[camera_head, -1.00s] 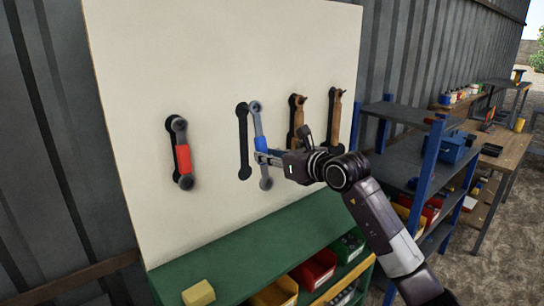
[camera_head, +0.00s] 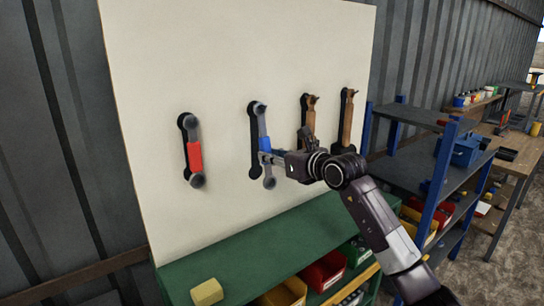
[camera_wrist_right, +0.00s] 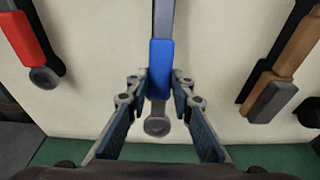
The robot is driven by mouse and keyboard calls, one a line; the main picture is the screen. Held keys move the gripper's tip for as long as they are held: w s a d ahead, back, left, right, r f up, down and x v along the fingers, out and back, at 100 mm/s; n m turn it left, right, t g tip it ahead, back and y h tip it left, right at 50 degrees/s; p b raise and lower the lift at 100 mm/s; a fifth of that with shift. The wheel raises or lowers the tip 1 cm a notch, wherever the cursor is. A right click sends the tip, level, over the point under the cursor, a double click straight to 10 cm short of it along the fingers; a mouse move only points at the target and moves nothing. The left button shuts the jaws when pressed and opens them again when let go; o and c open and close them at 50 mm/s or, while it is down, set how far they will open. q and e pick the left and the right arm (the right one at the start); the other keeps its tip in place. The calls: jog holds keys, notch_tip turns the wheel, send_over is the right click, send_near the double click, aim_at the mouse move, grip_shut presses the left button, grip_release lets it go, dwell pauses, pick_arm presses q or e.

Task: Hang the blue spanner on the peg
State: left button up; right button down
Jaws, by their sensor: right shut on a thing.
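The blue spanner (camera_head: 265,146) is upright in front of the pale tool board, its upper end slightly right of the top of a dark spanner outline (camera_head: 254,150). My right gripper (camera_head: 268,157) is shut on its blue middle. In the right wrist view the gripper (camera_wrist_right: 161,82) has one finger on each side of the blue sleeve (camera_wrist_right: 161,65), with the spanner's lower ring below. The peg is not clearly visible; the spanner's upper end covers that spot, and I cannot tell whether the ring is around it. My left gripper is not in view.
A red spanner (camera_head: 194,155) hangs left on the board (camera_head: 220,60). Two wooden-handled hammers (camera_head: 310,115) (camera_head: 347,115) hang to the right. Below is a green bench (camera_head: 225,262) with a yellow block (camera_head: 207,292) and coloured bins. A blue-posted shelf (camera_head: 440,165) stands right.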

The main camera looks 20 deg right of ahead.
jog(key=shift+r, duration=0.1)
jog(key=c, duration=1.6)
grip_release()
jog(key=shift+s+d, duration=0.1)
jog(key=shift+s, duration=0.05)
